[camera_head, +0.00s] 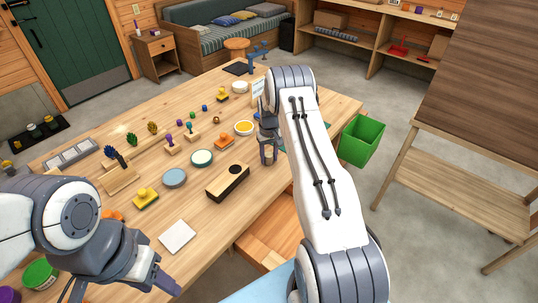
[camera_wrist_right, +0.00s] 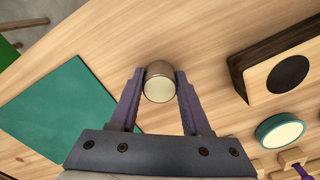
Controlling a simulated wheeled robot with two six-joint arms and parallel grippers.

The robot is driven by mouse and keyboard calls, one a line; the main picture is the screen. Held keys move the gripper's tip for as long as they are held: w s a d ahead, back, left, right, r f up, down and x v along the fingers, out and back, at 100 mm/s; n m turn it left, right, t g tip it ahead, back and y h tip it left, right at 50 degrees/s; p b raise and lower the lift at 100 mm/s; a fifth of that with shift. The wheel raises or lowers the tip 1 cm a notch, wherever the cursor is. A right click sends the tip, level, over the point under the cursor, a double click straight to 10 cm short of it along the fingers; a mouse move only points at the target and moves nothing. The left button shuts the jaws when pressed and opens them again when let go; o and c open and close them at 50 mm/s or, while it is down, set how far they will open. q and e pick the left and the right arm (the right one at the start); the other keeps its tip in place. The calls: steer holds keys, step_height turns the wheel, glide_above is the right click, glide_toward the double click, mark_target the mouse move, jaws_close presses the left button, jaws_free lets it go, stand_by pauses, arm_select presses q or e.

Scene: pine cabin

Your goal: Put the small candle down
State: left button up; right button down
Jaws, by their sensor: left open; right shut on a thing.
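The small candle (camera_wrist_right: 160,85), a short pale cylinder with a metallic-looking side, sits between the fingertips of my right gripper (camera_wrist_right: 158,88) in the right wrist view. That gripper is shut on it. In the head view my right gripper (camera_head: 268,142) points down over the table's right side, with the candle (camera_head: 268,156) small at its tips. I cannot tell whether the candle touches the table. My left gripper (camera_head: 160,280) is open and empty at the lower left of the head view.
A wooden block with a black round inset (camera_head: 222,188) lies left of my right gripper. A green mat (camera_wrist_right: 62,112) lies on the other side, mostly hidden by my arm in the head view. Bare wood lies between them. A green bin (camera_head: 361,140) stands beyond the table's right edge.

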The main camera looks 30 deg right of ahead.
steer(key=shift+f, duration=0.15)
steer(key=shift+c, duration=1.8)
jaws_free()
